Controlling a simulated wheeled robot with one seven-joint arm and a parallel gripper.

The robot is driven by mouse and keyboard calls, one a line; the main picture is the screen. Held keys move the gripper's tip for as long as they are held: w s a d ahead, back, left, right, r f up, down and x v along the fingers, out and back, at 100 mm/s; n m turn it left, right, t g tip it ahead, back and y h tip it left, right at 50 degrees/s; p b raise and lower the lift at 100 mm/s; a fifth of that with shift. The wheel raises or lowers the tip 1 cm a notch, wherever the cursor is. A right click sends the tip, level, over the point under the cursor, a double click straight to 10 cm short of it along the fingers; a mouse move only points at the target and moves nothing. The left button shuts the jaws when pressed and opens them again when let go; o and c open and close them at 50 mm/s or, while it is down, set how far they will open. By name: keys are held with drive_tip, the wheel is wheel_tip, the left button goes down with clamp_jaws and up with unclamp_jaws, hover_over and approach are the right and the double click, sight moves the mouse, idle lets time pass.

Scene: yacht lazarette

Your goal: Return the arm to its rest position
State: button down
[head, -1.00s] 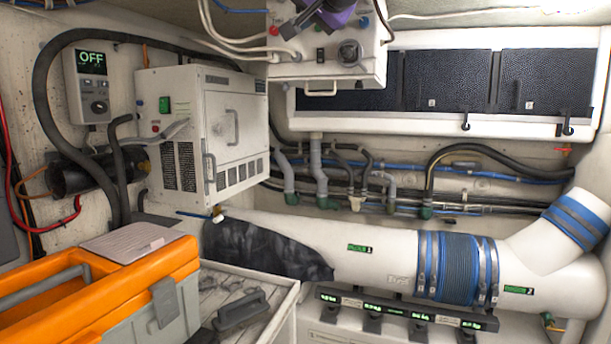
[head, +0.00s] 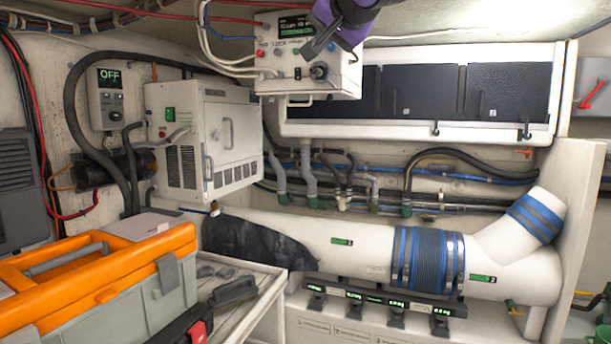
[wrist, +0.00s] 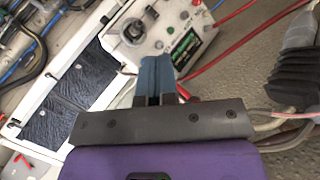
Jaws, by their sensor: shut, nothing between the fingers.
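My gripper (head: 318,45) is at the top of the head view, a dark gripper on a purple arm link, in front of the white control box (head: 270,75). In the wrist view my gripper (wrist: 154,68) shows its blue-grey fingers together with nothing between them. The control box also shows there (wrist: 150,20), with its knob and small green-lit display beyond the fingertips. I cannot tell from these views whether the fingertips touch the box.
An orange-lidded toolbox (head: 120,265) stands at lower left by a grey tray (head: 262,285). A white unit (head: 205,135) hangs on the left wall. Dark-fronted lockers (head: 420,90) line the back wall above a large white pipe (head: 360,240). Red and white cables run near the gripper.

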drive_tip(key=s+d+f+g+h, duration=0.2)
drive_tip(key=s+d+f, duration=0.45)
drive_tip(key=d, duration=0.25)
drive_tip(key=s+d+f+g+h, duration=0.2)
drive_tip(key=s+d+f+h, duration=0.1)
drive_tip(key=s+d+f, duration=0.45)
drive_tip(key=s+d+f+g, duration=0.1)
drive_tip(key=s+d+f, duration=0.2)
drive_tip(key=s+f, duration=0.2)
drive_tip(key=s+d+f+n+g, duration=0.1)
drive_tip(key=s+d+f+g, duration=0.1)
drive_tip(key=s+d+f, duration=0.2)
drive_tip(key=s+d+f+n+g+h, duration=0.1)
drive_tip(key=s+d+f+g, duration=0.1)
drive_tip(key=s+f, duration=0.6)
wheel_tip(320, 180, down, 3)
drive_tip(key=shift+s+d, duration=0.2)
drive_tip(key=shift+d, duration=0.6)
